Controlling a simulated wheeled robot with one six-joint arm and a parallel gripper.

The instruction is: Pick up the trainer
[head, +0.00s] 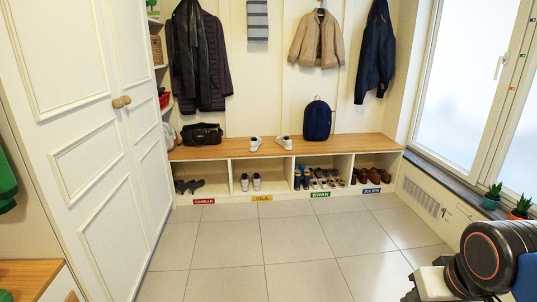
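Two white trainers sit apart on the wooden bench top (226,151): a left one (254,143) and a right one (284,142). Another pair of white shoes (257,182) stands in the cubby above the yellow ISLA label (265,198). I cannot tell from the picture which single shoe the task names. Part of my arm shows at the lower right, far from the bench.
A black handbag (202,134) and a navy backpack (317,119) stand on the bench. Other cubbies hold dark, mixed and brown shoes (370,175). The tiled floor (265,250) is clear. A white door (85,130) stands left; potted plants (492,197) line the right sill.

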